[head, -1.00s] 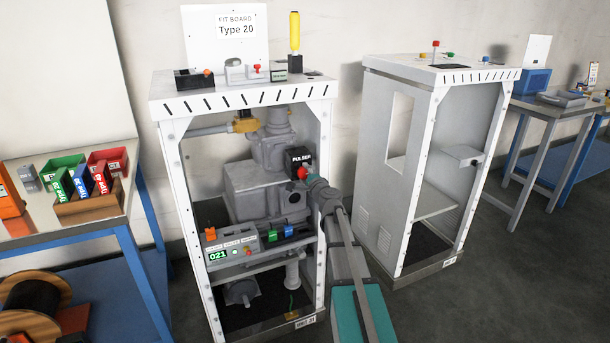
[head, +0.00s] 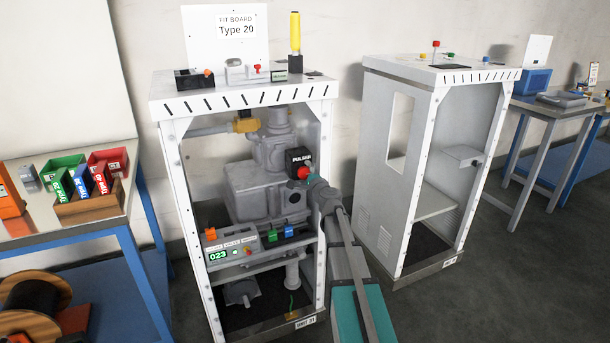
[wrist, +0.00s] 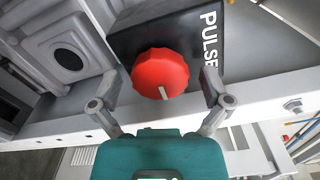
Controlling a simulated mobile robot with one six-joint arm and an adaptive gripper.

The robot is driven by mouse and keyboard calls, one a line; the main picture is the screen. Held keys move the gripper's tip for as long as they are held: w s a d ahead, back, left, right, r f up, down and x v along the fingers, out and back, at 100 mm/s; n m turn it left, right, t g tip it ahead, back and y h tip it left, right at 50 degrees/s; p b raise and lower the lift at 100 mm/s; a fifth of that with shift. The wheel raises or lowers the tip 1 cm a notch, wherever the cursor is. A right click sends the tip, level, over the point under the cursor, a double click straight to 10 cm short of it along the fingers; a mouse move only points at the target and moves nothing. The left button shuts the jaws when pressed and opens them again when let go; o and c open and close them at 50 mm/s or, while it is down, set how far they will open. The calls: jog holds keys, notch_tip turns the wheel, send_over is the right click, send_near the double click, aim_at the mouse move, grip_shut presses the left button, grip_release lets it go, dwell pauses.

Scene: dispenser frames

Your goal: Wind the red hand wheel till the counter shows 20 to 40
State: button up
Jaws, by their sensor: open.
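The red hand wheel (head: 304,172) sits on the front of the black pulser box (head: 297,157) inside the left frame. In the wrist view the wheel (wrist: 160,73) is a ribbed red knob with a white mark pointing down and slightly right. My gripper (wrist: 158,92) is open, with one finger on each side of the wheel; I cannot tell whether they touch it. In the head view my gripper (head: 312,177) is at the wheel, partly hidden by my arm. The counter (head: 218,255) on the grey panel shows 023 in green digits.
The left frame's white front post (head: 325,220) stands close beside my arm. A second, mostly empty frame (head: 435,160) is to the right. A table with coloured bins (head: 90,205) is at the left. Dark floor (head: 490,270) is clear at the right.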

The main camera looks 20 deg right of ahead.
jog(key=shift+s, duration=0.1)
jog(key=s, duration=1.2)
dwell(0.7)
jog(key=s+a+f+n+g+y, duration=0.3)
jog(key=a+f+n+g, duration=0.15)
jog(key=a+n, duration=0.4)
jog(key=s+a+f+n+g+y, duration=0.25)
jog(key=a+f+n+g, duration=0.2)
jog(key=a, duration=0.65)
jog(key=s+a+f+n+g+h, duration=0.25)
jog(key=s+f+n+g, duration=0.2)
jog(key=s, duration=0.35)
jog(key=s+a+f+n+g+h, duration=0.1)
jog(key=s+f+n+g+h, duration=0.3)
jog(key=s, duration=0.4)
notch_tip(320, 180, up, 23)
jog(key=y+p, duration=0.1)
jog(key=p, duration=2.3)
jog(key=shift+w, duration=0.35)
